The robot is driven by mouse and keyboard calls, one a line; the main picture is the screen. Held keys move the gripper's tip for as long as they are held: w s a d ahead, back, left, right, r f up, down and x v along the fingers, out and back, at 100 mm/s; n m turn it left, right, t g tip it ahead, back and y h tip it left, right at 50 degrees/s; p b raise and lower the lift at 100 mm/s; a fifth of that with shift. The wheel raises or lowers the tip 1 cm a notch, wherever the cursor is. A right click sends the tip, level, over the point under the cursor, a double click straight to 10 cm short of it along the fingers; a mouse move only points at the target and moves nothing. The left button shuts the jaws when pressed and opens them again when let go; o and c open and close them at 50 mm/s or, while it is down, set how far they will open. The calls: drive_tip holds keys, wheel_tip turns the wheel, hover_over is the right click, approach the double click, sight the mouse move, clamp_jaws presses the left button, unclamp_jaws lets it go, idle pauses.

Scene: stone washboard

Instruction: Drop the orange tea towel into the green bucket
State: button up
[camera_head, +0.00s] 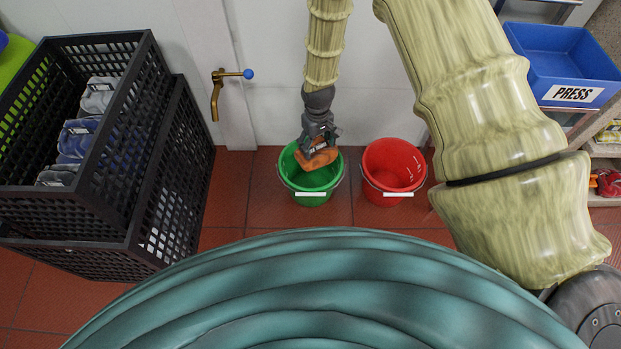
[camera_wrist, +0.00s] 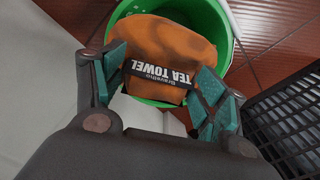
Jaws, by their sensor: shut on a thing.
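The orange tea towel (camera_head: 317,159) is held in my gripper (camera_head: 319,142) over the green bucket (camera_head: 311,191). In the wrist view the towel (camera_wrist: 170,48) shows a black label reading TEA TOWEL, and the fingers of my gripper (camera_wrist: 160,95) are on either side of it. Behind it the green bucket (camera_wrist: 222,35) is partly hidden by the towel. In the head view the towel overlaps the bucket's opening; I cannot tell how far it is above or below the rim.
A red bucket (camera_head: 395,172) stands just right of the green one on the red tile floor (camera_head: 265,195). A brass tap (camera_head: 217,97) is on the wall behind. Black crates (camera_head: 175,190) with folded cloths stand at left. A blue PRESS bin (camera_head: 560,60) is at upper right.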

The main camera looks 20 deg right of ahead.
drive_tip(key=o, duration=1.2)
drive_tip(key=shift+r, duration=0.1)
wheel_tip(320, 180, up, 12)
drive_tip(key=shift+a, duration=0.1)
idle(0.4)
